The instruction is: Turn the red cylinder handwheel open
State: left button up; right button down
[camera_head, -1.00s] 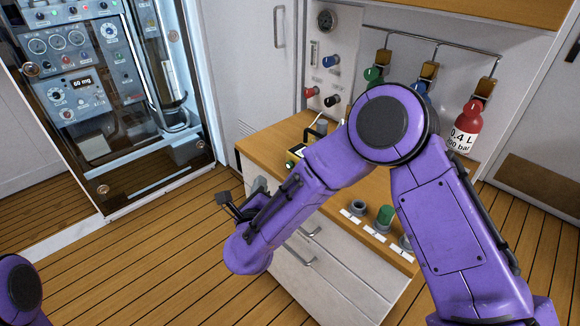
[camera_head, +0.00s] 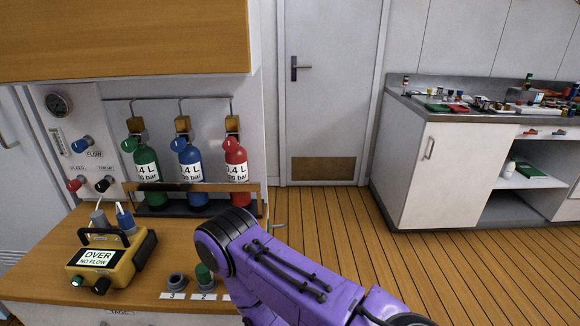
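The red cylinder (camera_head: 237,172) stands upright at the right end of a row of three in a rack above the counter. Its label reads in part "0.4 L" and "bar". Its red handwheel (camera_head: 231,143) is at the top, just below a brass block on the pipe. How far the handwheel is turned cannot be read. Green (camera_head: 145,163) and blue (camera_head: 187,163) cylinders stand to its left. My purple right arm crosses the lower middle, in front of and below the red cylinder, apart from the handwheel in the picture. Neither gripper shows.
A yellow meter (camera_head: 108,262) reading "OVER NO FLOW" sits on the wooden counter (camera_head: 40,248). Left of the cylinders is a panel with a gauge (camera_head: 59,103) and knobs. A dark rail (camera_head: 180,186) crosses the cylinders' lower parts. Open floor lies right, before a white cabinet (camera_head: 435,170).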

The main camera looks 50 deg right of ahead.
aim_at(230, 145)
jog(key=z, duration=1.15)
jog(key=k, duration=0.65)
jog(key=i, duration=0.5)
jog(key=z, duration=0.45)
